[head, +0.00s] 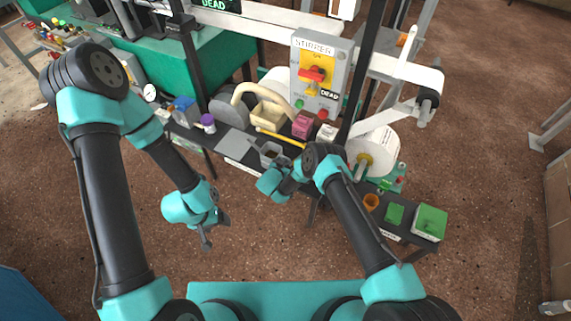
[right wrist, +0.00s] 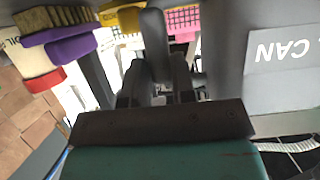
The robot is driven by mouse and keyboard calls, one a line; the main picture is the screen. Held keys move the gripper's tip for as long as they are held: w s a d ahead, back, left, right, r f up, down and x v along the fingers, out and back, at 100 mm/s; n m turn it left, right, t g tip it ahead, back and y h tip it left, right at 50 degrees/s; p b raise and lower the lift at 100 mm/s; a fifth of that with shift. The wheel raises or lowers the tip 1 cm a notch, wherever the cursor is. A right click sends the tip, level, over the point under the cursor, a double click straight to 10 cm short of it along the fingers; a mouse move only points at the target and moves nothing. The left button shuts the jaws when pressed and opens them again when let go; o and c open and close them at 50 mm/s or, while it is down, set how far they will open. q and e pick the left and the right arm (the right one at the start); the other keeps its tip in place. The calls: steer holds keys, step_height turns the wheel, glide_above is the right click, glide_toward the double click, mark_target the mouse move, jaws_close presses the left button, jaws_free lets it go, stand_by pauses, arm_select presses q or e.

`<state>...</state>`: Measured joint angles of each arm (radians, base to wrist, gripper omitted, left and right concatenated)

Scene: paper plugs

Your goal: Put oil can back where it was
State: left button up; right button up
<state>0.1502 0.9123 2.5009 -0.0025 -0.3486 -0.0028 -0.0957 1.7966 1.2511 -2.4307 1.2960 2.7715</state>
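A grey box-like thing (head: 272,153) with a dark hollow is at my right gripper, above the bench's front edge; I cannot tell for sure that it is the oil can. My right gripper (right wrist: 158,80) has its fingers a little apart in the right wrist view. A dark grey rounded piece (right wrist: 153,38) stands between or just beyond them, and contact is not clear. A bare grey plate (head: 237,147) lies left of this gripper.
A beige bin (head: 268,115), a yellow handle (head: 280,137) and a pink box (head: 303,124) stand behind my right gripper. A purple-topped item (head: 208,122) is at the left. The stirrer panel (head: 319,75) rises behind. Green boxes (head: 430,222) sit at the right end.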

steer(key=o, duration=0.4)
steer(key=shift+o, duration=0.2)
steer(key=shift+r, duration=0.15)
steer(key=v, duration=1.2)
